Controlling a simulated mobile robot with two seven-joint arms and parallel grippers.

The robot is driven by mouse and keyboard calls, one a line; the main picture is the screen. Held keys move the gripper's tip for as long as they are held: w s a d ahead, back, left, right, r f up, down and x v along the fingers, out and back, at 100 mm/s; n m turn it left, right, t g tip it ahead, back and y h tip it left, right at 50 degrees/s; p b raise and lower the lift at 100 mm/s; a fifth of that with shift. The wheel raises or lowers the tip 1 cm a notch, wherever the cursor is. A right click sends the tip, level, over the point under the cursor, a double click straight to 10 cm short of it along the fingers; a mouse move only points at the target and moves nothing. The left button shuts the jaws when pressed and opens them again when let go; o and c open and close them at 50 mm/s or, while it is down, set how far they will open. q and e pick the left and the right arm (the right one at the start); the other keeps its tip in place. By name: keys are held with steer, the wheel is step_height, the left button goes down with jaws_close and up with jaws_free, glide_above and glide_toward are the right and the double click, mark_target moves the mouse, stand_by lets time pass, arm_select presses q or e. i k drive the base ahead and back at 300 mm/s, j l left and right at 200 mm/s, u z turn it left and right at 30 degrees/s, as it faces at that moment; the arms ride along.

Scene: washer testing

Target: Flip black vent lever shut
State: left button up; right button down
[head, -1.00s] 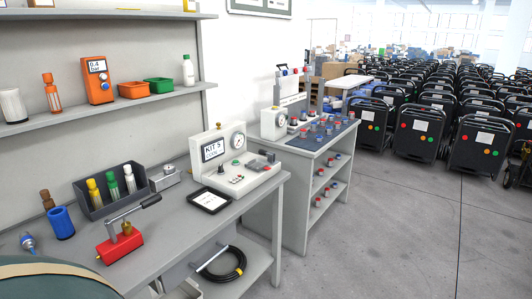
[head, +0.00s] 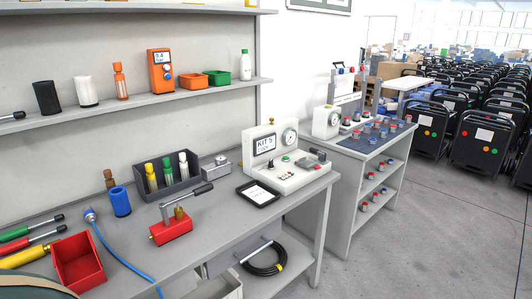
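A white test unit (head: 288,178) marked KIT 5 stands on the workbench, with a gauge, a display, small buttons and a dark lever-like part (head: 317,156) at its right end. A red block (head: 171,232) with a brass fitting sits nearer on the bench. Its grey bar slants up to the right and ends in a black handle (head: 202,189). I cannot tell which of these is the black vent lever, or whether it is open or shut. Neither of my grippers is in view.
A second table (head: 345,172) with knobs stands beyond. Open floor (head: 430,240) lies to the right.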

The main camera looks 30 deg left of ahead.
mark_target(311, 151)
steer(key=i+u, duration=0.1)
steer(key=u, duration=0.4)
steer(key=i+l+u, duration=0.1)
steer(key=u, duration=0.4)
steer(key=i+l+u, duration=0.1)
steer(key=u, duration=0.4)
steer(key=i+l+u, duration=0.1)
steer(key=l+u, duration=0.65)
steer(key=l, duration=0.3)
steer(key=l+u, duration=0.5)
steer(key=l, duration=0.55)
steer(key=l+u, duration=0.1)
steer(key=l, duration=0.4)
steer(key=k+l+u, duration=0.1)
steer(key=l, duration=0.45)
steer(key=k+l, duration=0.1)
steer(key=l, duration=0.4)
steer(key=k+l, duration=0.1)
steer(key=l, duration=0.4)
steer(key=k+l, duration=0.1)
steer(key=l, duration=0.4)
steer(key=k+l, duration=0.1)
steer(key=l, duration=0.4)
